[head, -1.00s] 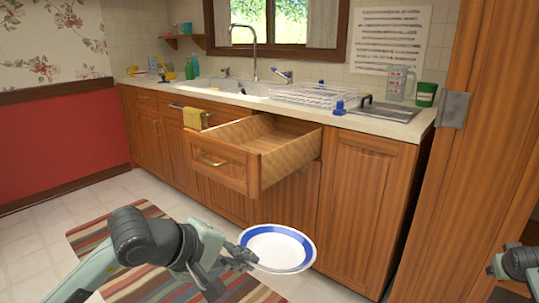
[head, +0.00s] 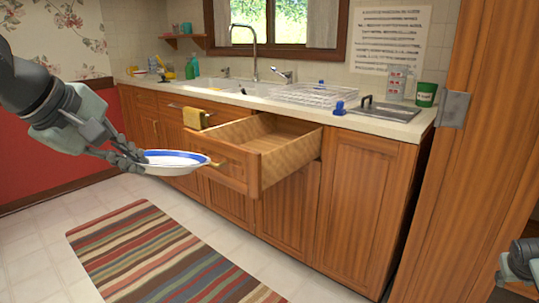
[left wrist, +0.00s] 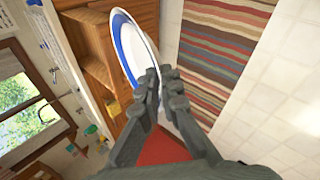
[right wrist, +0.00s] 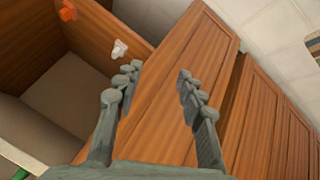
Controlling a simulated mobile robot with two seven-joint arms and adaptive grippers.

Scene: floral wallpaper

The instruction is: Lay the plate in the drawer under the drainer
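The white plate with a blue band (head: 170,162) is held at its left rim by my left gripper (head: 138,158). The plate is nearly level in the air, left of the open drawer (head: 262,160) and overlapping its front in the head view. In the left wrist view the fingers (left wrist: 163,85) close on the rim of the plate (left wrist: 128,48). The wooden drawer is pulled out and looks empty, below the wire drainer (head: 305,95) on the counter. My right gripper (right wrist: 157,80) is open and empty, over wooden furniture in the right wrist view.
A yellow cloth (head: 195,117) hangs on the cabinet front beside the drawer. A striped rug (head: 165,255) lies on the floor. A tall wooden panel (head: 485,150) stands at the right. The space above the drawer is clear.

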